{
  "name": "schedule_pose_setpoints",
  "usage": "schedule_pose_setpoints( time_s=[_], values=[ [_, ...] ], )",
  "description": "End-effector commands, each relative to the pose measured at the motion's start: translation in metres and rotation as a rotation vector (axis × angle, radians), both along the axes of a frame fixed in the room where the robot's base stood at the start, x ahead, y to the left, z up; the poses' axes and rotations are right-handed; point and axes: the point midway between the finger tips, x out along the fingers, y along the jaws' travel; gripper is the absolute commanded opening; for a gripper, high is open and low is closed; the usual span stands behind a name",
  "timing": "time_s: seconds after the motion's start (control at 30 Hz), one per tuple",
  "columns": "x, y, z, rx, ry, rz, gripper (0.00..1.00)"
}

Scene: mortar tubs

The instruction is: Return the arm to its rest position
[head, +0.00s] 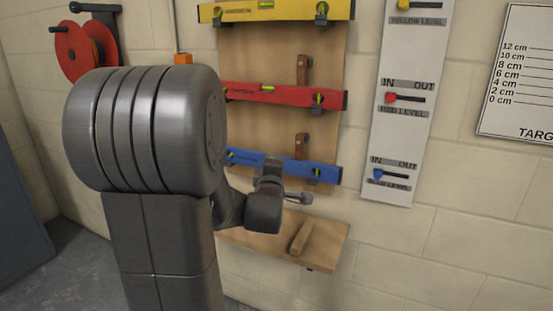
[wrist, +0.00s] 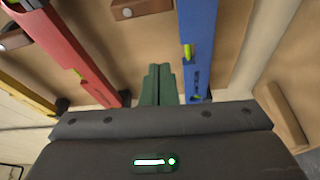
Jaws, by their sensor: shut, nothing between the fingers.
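My gripper (wrist: 158,68) is shut and empty; its two dark green fingers lie together in the wrist view. In the head view my arm is folded in front of the wall board, and its end is just below the blue level (head: 318,172). The fingers are hard to make out there. In the wrist view the fingers point at the board between the red level (wrist: 68,50) and the blue level (wrist: 197,45). I cannot tell how far they are from the board.
Yellow (head: 285,10) and red (head: 285,96) levels hang above the blue one. A wooden shelf (head: 335,243) below carries a wooden block (head: 300,238). An IN/OUT slider panel (head: 398,140) and a centimetre chart (head: 520,85) are to the right. A red reel (head: 78,50) hangs left.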

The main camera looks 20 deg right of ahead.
Motion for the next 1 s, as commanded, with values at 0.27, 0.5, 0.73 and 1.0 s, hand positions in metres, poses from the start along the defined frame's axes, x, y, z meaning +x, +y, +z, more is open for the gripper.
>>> schedule_pose_setpoints(
  time_s=[0.27,0.5,0.73,1.0],
  values=[
    [-0.011,0.006,0.0,0.0,0.0,0.0,0.0],
    [-0.011,0.006,0.0,0.0,0.0,0.0,0.0],
    [0.005,-0.003,-0.001,0.0,0.001,0.0,0.0],
    [0.047,-0.028,-0.001,0.0,0.001,0.0,0.0]
  ],
)
